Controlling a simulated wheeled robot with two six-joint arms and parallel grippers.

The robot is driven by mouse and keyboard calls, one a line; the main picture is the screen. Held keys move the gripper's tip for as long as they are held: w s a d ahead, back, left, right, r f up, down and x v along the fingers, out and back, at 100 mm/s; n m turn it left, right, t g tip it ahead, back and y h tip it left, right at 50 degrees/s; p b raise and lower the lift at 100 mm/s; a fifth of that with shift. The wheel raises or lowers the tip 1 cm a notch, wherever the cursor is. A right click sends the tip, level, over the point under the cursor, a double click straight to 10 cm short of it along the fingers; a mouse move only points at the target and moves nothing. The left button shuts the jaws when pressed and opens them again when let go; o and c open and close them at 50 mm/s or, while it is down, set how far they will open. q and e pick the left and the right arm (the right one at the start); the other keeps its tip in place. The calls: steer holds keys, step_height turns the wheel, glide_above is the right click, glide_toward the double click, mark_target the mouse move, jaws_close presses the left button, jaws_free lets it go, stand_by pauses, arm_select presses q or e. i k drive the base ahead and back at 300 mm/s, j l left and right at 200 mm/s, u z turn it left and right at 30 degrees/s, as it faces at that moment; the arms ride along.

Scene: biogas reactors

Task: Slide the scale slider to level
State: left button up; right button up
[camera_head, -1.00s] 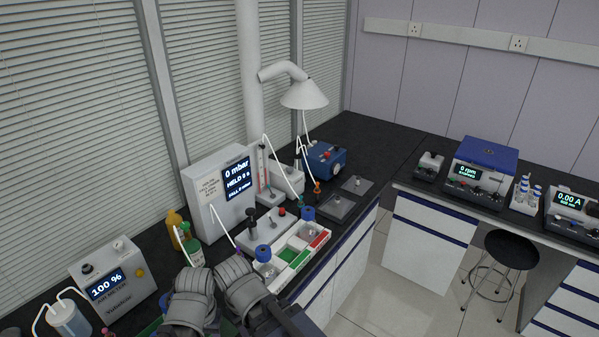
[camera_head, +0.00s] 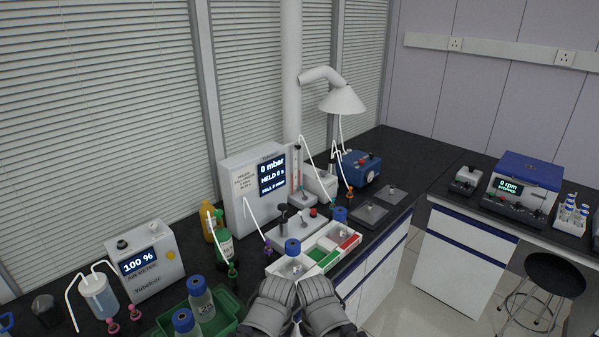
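A narrow upright scale (camera_head: 297,168) with a thin red line stands just right of the white pressure unit (camera_head: 252,190), whose screen reads 0 mbar and HELD 0 s. It rises from a small grey base (camera_head: 303,197). The slider on it is too small to make out clearly. My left gripper (camera_head: 272,297) and my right gripper (camera_head: 322,295) are side by side at the bottom centre, in front of the white tray and well apart from the scale. Their fingers are hidden behind the grey wrist parts, so I cannot tell their opening.
A white tray (camera_head: 317,268) with green and red sections and a blue-capped bottle (camera_head: 293,247) lies just beyond my grippers. A green crate (camera_head: 228,305) with bottles is at lower left, by the 100 % meter (camera_head: 148,262). White tubes hang near the scale.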

mark_target(295, 147)
steer(key=i+l+u, duration=0.3)
steer(key=i+l, duration=0.75)
